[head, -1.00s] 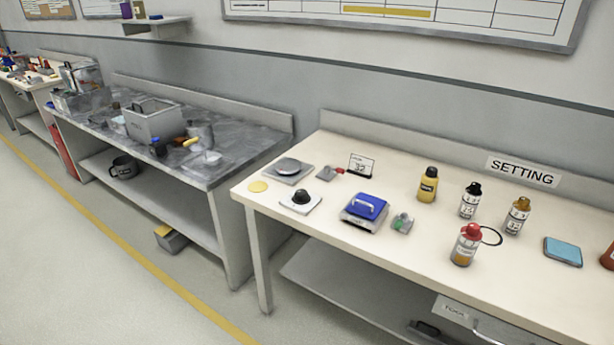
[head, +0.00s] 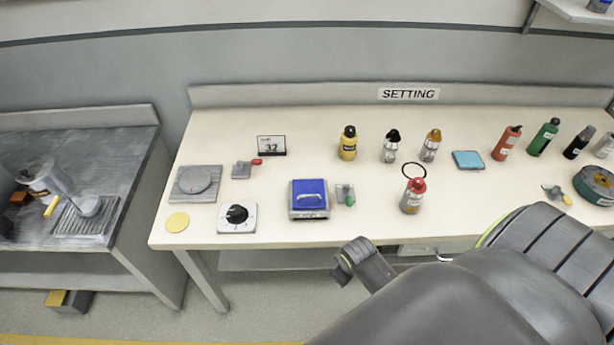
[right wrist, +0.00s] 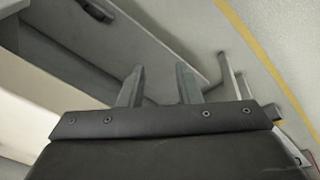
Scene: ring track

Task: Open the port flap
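A grey box with a blue lid and a pale handle (head: 309,197) stands on the white bench; it appears to be the port flap, lying closed. A grey latch-like piece with a green knob (head: 345,195) sits just right of it. My right arm comes in from the lower right in the head view, in front of the bench and apart from the blue lid. My right gripper (right wrist: 159,88) shows in the right wrist view with its two fingers apart and nothing between them. My left gripper is in neither view.
The white bench (head: 270,160) also holds a black dial (head: 237,215), a round grey plate (head: 196,181), a number card (head: 271,145), a red-capped bottle (head: 413,196) and several other bottles.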

